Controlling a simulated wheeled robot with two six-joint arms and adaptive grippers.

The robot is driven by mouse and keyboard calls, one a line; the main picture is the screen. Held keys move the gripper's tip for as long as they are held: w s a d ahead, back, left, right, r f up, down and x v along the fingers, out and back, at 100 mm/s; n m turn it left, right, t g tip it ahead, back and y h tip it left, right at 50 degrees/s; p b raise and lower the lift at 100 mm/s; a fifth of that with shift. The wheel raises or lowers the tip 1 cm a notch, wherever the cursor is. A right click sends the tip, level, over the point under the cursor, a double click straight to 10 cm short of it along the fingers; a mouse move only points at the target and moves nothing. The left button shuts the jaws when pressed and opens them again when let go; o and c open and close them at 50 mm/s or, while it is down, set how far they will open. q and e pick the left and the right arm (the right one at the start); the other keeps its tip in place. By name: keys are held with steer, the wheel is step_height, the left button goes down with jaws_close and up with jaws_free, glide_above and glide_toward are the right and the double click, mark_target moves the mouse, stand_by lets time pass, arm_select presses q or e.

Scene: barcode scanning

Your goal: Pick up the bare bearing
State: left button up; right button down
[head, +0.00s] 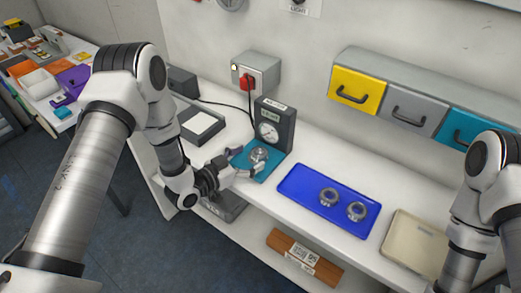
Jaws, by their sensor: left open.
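A round metal bearing (259,154) sits on the teal base (271,170) of a dial gauge stand (275,127). My left gripper (248,161) is open at the front left of this bearing. Its fingers are spread to either side, and I cannot tell whether they touch it. Two more ring-shaped metal bearings, one on the left (329,197) and one on the right (356,211), lie in a blue tray (305,203). Which bearing counts as bare is not clear at this size. My right arm shows at the right edge, but its gripper is out of view.
A beige tray (414,244) lies right of the blue tray. A grey box with a red switch (247,82) is on the wall, with a cable hanging down. Yellow, grey and teal drawers (357,91) hang above the bench. A white-topped scale-like device (201,124) stands left.

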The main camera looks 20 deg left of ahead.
mark_target(259, 154)
arm_select(q)
steer(key=x, duration=0.3)
steer(key=shift+f, duration=0.15)
steer(key=shift+s+a, duration=0.2)
steer(key=c, duration=0.5)
steer(key=shift+d, duration=0.1)
steer(key=c, duration=1)
steer(key=shift+o, duration=0.2)
